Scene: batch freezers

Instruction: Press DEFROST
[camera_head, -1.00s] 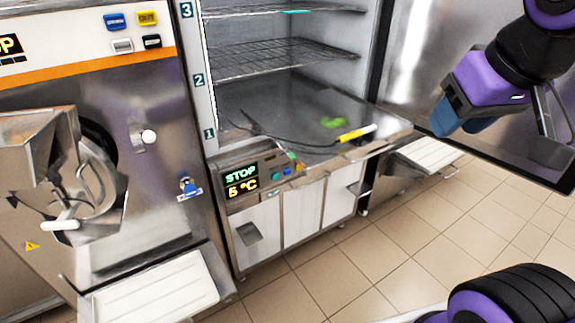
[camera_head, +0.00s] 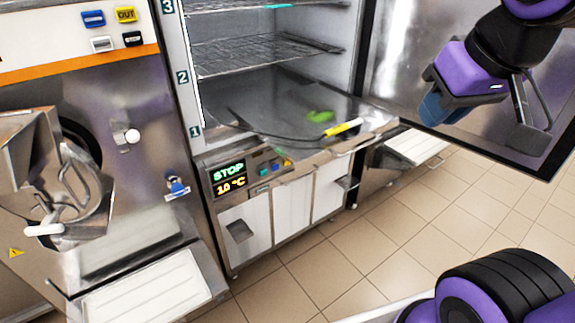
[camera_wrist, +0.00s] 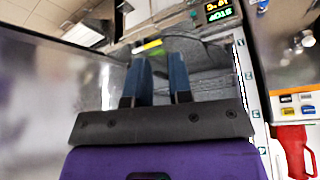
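The freezer's control panel (camera_head: 258,185) is on the cabinet front below the open chamber. Its lit display (camera_head: 228,178) reads STOP and 10 °C; it also shows upside down at the top of the wrist view (camera_wrist: 217,11). Small coloured buttons (camera_head: 274,166) sit right of the display. Their labels are too small to read, so I cannot tell which is DEFROST. My gripper (camera_head: 438,108) is up and right of the panel, in front of the open door, touching nothing. In the wrist view its two blue fingers (camera_wrist: 159,62) stand apart with nothing between them.
The open freezer door (camera_head: 400,70) stands at the right. Wire shelves (camera_head: 255,52) are in the chamber, with a yellow-handled probe (camera_head: 342,128) on its floor. A machine with a spout and tray (camera_head: 150,290) stands at left. Tiled floor (camera_head: 400,230) is clear in front.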

